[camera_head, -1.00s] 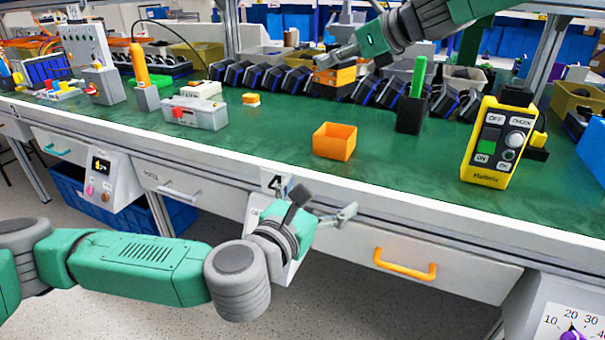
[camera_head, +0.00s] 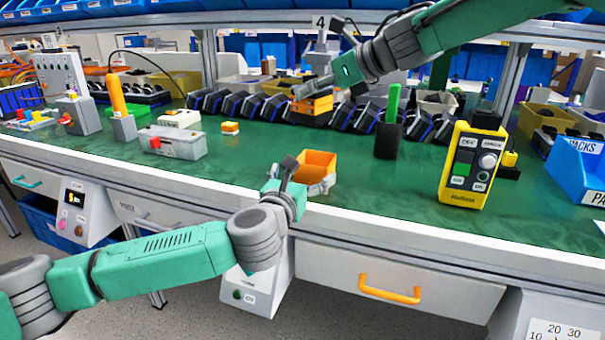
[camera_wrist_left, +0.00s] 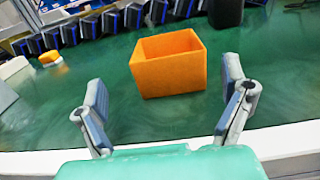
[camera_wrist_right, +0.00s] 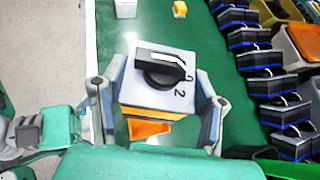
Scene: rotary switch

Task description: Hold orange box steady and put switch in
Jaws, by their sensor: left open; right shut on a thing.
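The orange box (camera_head: 318,164) is a small open-topped box standing on the green mat near the bench's front edge. It looks empty in the left wrist view (camera_wrist_left: 170,72). My left gripper (camera_head: 307,174) is open at the box's near side; its fingers are spread wider than the box, which appears just beyond the tips. My right gripper (camera_wrist_right: 165,90) is shut on the switch, holding it by its sides. The switch (camera_wrist_right: 160,80) has a white face, a black rotary knob and an orange body. In the head view, the switch (camera_head: 313,106) appears above and behind the box.
A row of black-blue parts (camera_head: 250,104) runs along the back. A black holder with a green stick (camera_head: 388,138) and a yellow tester (camera_head: 472,165) stand to the right. A clear case (camera_head: 172,142) stands to the left. The mat around the box is clear.

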